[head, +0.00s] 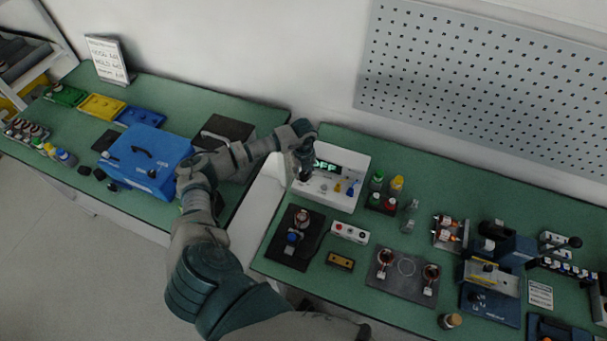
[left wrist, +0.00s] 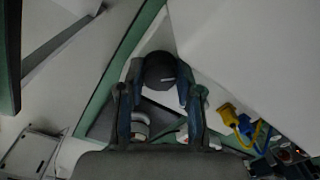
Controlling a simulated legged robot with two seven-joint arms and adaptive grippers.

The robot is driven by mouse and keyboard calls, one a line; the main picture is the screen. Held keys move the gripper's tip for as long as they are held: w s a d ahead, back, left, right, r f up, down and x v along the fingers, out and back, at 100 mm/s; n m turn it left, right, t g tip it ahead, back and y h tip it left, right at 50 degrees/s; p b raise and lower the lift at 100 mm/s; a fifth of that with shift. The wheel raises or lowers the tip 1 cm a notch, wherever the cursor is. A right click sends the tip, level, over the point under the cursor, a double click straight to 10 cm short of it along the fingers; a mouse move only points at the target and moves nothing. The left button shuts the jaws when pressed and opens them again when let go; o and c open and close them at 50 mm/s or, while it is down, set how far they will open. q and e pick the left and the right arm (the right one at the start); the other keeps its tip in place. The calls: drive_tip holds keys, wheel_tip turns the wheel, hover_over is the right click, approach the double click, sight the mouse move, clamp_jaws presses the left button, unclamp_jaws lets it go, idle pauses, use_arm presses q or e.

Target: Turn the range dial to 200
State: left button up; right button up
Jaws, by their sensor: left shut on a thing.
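The white meter box (head: 343,198) stands at the back left of the right-hand table, with a lit display (head: 327,167) that appears to read OFF. My left gripper (head: 304,173) is over the left part of its front panel. In the left wrist view the two fingers of my left gripper (left wrist: 160,76) are shut on a dark round range dial (left wrist: 159,66), one on each side. The dial's pointer and markings cannot be made out. The gripper hides the dial in the head view. My right gripper is not in view.
Yellow and blue plugs (head: 337,187) sit in the panel right of the gripper; their cables show in the left wrist view (left wrist: 228,115). Green and yellow-capped bottles (head: 396,184) stand right of the meter. A black fixture (head: 294,238) lies in front. A gap separates the two tables.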

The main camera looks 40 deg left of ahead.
use_arm(q)
drive_tip(key=shift+f+m, duration=0.1)
drive_tip(key=shift+m, duration=0.2)
drive_tip(key=shift+m+b, duration=0.35)
drive_tip(key=shift+m, duration=0.25)
drive_tip(key=m+b, duration=0.1)
drive_tip(key=m, duration=0.2)
drive_tip(key=shift+f+m, duration=0.1)
drive_tip(key=shift+m, duration=0.3)
drive_tip(key=m+b, duration=0.1)
drive_tip(key=m, duration=0.4)
drive_tip(key=shift+b, duration=0.35)
drive_tip(key=m, duration=0.3)
drive_tip(key=o, duration=0.8)
drive_tip(key=shift+s+r, duration=0.1)
drive_tip(key=shift+r, duration=0.1)
drive_tip(key=shift+o, duration=0.2)
